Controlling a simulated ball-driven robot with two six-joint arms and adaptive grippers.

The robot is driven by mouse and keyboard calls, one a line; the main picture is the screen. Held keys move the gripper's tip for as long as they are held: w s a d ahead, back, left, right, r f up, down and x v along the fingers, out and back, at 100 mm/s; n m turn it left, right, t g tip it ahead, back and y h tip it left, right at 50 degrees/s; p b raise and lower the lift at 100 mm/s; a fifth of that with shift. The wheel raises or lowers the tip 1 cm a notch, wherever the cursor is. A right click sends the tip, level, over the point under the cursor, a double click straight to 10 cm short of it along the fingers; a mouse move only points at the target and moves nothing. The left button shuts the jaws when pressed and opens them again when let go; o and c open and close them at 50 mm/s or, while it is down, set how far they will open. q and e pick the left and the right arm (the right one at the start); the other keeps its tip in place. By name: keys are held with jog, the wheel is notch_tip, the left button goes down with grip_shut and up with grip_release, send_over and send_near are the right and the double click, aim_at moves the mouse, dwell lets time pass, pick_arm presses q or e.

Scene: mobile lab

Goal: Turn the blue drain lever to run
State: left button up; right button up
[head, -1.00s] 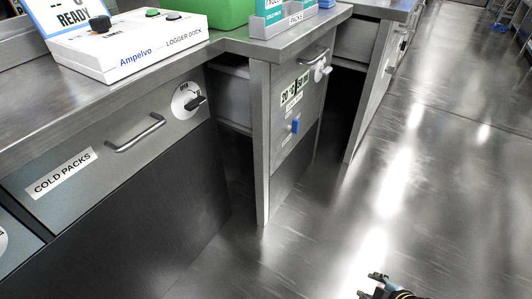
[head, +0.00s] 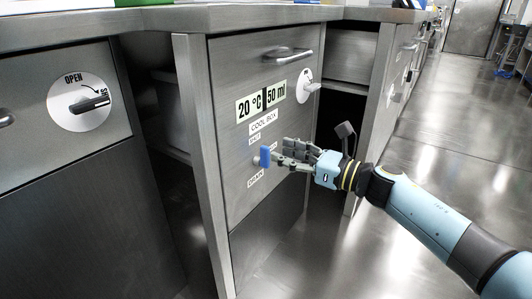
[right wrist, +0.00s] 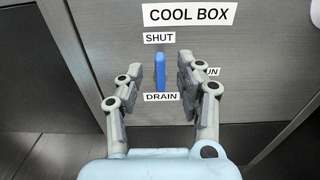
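The blue drain lever (head: 265,156) sits on the front of the grey cool box drawer (head: 222,185). In the right wrist view the lever (right wrist: 160,72) stands upright, under the SHUT label (right wrist: 160,38) and above the DRAIN label (right wrist: 160,96). The RUN label (right wrist: 212,71) is to its right, partly hidden by a finger. My right gripper (head: 284,150) is open, with its fingers pointing at the front. In the wrist view the lever shows between the two fingers; I cannot tell whether either touches it. My left gripper is out of view.
A second dial marked OPEN (head: 82,101) is on the left cabinet. The floor (head: 440,150) to the right is clear.

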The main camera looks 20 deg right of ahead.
aim_at(269, 149)
jog(key=b+x, duration=0.1)
jog(key=x, duration=0.4)
jog(key=shift+w+a+f, duration=0.1)
jog(key=shift+w+a, duration=0.15)
grip_shut()
